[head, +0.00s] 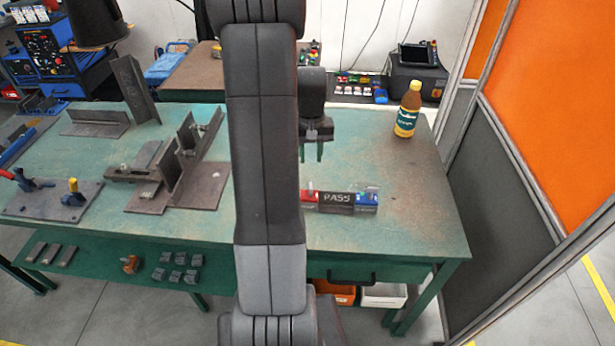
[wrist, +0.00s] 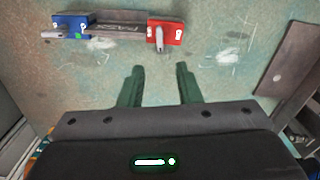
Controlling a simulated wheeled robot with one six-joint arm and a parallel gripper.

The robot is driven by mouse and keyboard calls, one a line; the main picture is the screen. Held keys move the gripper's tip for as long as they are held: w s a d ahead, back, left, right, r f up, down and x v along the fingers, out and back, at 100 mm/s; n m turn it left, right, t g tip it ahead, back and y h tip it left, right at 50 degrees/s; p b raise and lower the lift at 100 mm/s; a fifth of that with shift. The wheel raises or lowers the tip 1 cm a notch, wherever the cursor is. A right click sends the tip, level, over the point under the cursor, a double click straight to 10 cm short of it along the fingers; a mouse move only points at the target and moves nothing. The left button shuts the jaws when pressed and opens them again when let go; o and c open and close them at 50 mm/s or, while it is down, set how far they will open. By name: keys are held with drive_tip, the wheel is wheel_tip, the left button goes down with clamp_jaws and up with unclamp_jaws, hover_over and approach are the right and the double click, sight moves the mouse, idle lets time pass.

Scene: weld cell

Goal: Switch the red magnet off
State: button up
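The red magnet (wrist: 172,34) lies on the bench, against one end of a dark steel bar marked PASS (wrist: 117,27). Its grey lever (wrist: 159,42) points towards my gripper in the wrist view; small white marks show on its face. In the head view the red magnet (head: 308,197) is partly hidden behind my arm. The blue magnet (wrist: 72,28) sits at the bar's other end, its lever pointing left in the wrist view. My gripper (wrist: 160,70) is open and empty, its fingers apart and short of the red magnet. In the head view my gripper (head: 312,157) hangs above the bench.
The green bench (head: 420,215) is clear around the bar. A bottle (head: 407,110) stands at the back right. Angle-steel pieces (head: 180,180) and a plate with clamps (head: 60,200) are on the left. A flat steel piece (wrist: 285,60) lies right in the wrist view.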

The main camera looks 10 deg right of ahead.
sight(311, 183)
wheel_tip(311, 183, down, 11)
drive_tip(key=shift+r+p, duration=0.2)
drive_tip(key=shift+p, duration=0.55)
clamp_jaws()
